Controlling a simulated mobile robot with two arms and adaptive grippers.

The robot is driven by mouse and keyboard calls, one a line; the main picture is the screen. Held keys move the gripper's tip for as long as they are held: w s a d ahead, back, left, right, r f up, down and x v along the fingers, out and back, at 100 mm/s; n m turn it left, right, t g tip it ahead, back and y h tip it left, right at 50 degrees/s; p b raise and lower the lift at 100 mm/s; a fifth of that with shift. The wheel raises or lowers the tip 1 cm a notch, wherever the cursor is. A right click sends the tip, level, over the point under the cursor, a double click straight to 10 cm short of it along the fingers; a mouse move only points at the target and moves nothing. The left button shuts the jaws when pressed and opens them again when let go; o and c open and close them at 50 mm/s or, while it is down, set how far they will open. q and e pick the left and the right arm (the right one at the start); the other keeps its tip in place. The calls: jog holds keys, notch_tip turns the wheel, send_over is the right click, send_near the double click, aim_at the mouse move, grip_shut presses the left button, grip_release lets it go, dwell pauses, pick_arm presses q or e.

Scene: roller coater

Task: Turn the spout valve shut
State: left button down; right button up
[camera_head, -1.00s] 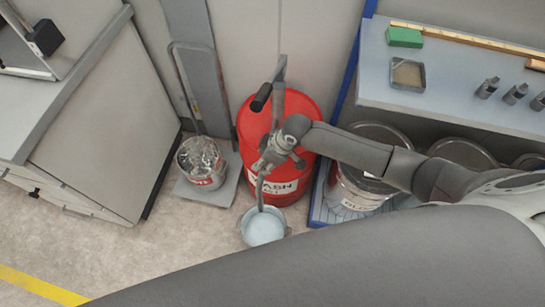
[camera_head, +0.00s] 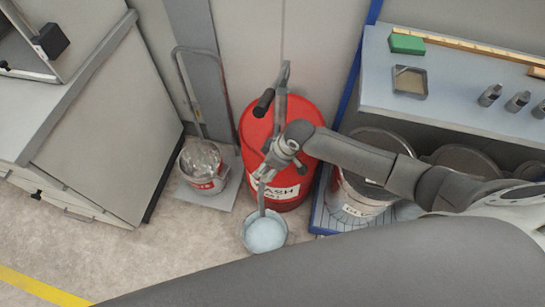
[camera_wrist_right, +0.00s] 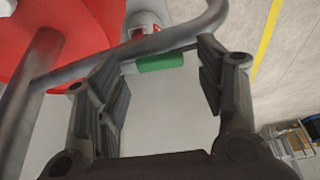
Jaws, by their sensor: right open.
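A red drum (camera_head: 258,120) labelled "WASH" stands upright in the head view, with a grey pump and black handle (camera_head: 263,102) on top. A grey spout pipe (camera_head: 262,200) reaches down to a small bucket (camera_head: 281,240) holding pale blue contents. My right gripper (camera_head: 268,172) is in front of the drum by the spout. In the right wrist view, my right gripper (camera_wrist_right: 158,62) is open. A green grip (camera_wrist_right: 160,62), apparently the valve handle, lies between its fingers without clear contact. The curved grey pipe (camera_wrist_right: 95,65) passes across. My left gripper is not in view.
A metal bucket (camera_head: 204,187) on a grey plate stands left of the drum. A lidded can (camera_head: 350,200) stands right of it, below a bench (camera_head: 450,95) holding a green block (camera_head: 407,43) and small bottles. A grey cabinet (camera_head: 100,125) is at left.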

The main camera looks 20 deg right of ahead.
jog(key=v, duration=1.1)
jog(key=shift+r, duration=0.2)
jog(key=shift+c, duration=0.4)
